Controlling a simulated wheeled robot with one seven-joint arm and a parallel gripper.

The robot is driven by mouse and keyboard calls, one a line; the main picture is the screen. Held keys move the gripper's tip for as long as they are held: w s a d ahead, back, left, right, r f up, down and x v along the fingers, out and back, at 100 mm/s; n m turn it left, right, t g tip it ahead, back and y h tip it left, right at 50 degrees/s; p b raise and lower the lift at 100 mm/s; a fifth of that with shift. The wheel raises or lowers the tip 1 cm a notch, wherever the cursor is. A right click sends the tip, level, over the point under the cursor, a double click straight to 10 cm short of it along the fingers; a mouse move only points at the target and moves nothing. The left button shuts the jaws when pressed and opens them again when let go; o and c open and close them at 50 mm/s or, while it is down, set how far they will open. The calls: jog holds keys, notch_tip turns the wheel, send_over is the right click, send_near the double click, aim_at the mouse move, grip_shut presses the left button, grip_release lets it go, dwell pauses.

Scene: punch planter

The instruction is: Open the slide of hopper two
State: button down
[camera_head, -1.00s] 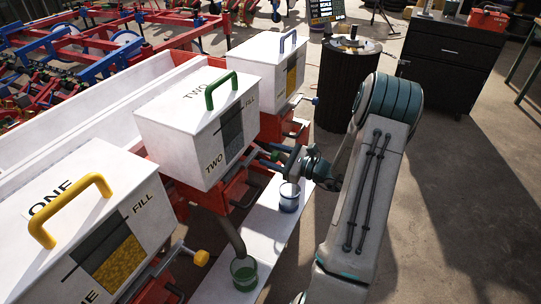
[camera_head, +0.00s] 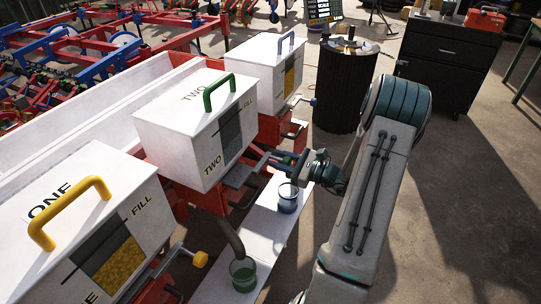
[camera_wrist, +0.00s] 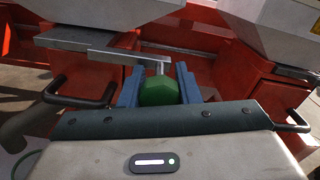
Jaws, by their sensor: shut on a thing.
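Hopper two (camera_head: 185,120) is a white box with a green handle and "TWO" and "FILL" on it, in the middle of the head view. Its slide (camera_head: 238,174), a grey metal plate, sticks out below the front of the box. The slide (camera_wrist: 95,43) and its bar also show in the wrist view. The bar leads to a green knob (camera_wrist: 159,91). My gripper (camera_head: 283,161) is shut on this knob. Its blue fingers (camera_wrist: 159,84) stand on both sides of the knob in the wrist view. In the head view the fingers largely hide the knob.
Hopper one (camera_head: 75,225), with a yellow handle, is at the near left; another hopper (camera_head: 270,65) stands behind. A green cup (camera_head: 243,272) and a blue-and-white cup (camera_head: 288,198) stand on the white board (camera_head: 262,235) below. A dark handle (camera_wrist: 80,92) juts out left of my gripper.

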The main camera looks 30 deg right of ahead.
jog(key=shift+s+d, duration=0.4)
jog(key=c, duration=1.3)
grip_release()
jog(key=shift+d, duration=0.1)
jog(key=shift+o, duration=1.2)
jog(key=shift+s+d, duration=0.1)
jog(key=shift+d, duration=0.05)
jog(key=shift+a, duration=0.2)
jog(key=v, duration=1.3)
jog(key=shift+s+d+p, duration=0.25)
jog(key=shift+p, duration=0.2)
